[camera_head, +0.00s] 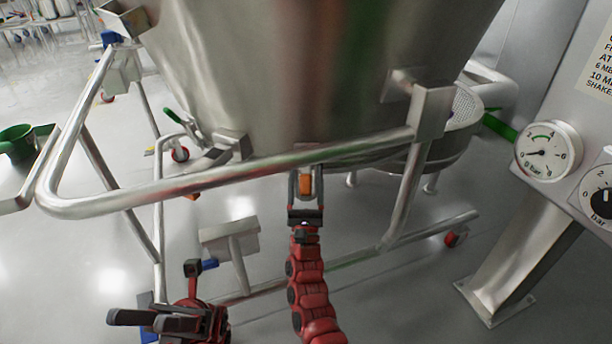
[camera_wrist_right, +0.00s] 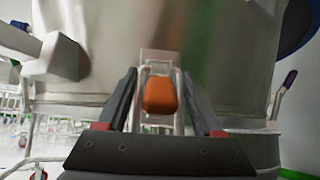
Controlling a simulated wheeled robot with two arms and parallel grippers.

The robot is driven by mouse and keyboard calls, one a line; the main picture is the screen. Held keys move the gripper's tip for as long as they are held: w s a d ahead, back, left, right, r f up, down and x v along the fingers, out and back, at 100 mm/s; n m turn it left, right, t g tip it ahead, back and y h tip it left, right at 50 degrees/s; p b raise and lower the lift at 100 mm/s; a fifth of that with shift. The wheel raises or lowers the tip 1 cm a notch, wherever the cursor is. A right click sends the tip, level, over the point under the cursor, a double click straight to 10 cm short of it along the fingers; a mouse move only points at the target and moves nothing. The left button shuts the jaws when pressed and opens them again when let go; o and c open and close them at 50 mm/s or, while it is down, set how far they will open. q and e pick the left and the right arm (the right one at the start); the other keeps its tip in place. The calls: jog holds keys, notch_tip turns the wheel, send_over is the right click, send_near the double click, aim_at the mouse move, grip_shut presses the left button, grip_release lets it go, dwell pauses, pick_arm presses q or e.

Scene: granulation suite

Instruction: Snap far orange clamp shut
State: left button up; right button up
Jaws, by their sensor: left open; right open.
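An orange clamp (camera_head: 306,184) shows under the rim of the large steel vessel (camera_head: 300,70), behind the horizontal rail. In the right wrist view the orange clamp (camera_wrist_right: 159,95) sits in a bright wire loop against the vessel wall. My right gripper (camera_head: 306,192) is open, its fingers on either side of the clamp; I cannot tell whether they touch it. In the right wrist view the fingers (camera_wrist_right: 160,82) stand apart around the clamp. My left gripper (camera_head: 155,318) is open and empty at the lower left, away from the clamp.
A bent steel rail (camera_head: 240,175) runs around the vessel, above my right gripper. A pressure gauge (camera_head: 548,152) stands on a steel panel at right. A green vessel (camera_head: 17,143) is at the far left. The wheeled frame's legs cross the otherwise fairly clear floor (camera_head: 95,270).

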jog(key=shift+w+r+y, duration=0.2)
jog(key=shift+r+y, duration=0.05)
jog(key=shift+y, duration=0.05)
grip_shut()
dwell(0.3)
dwell(1.1)
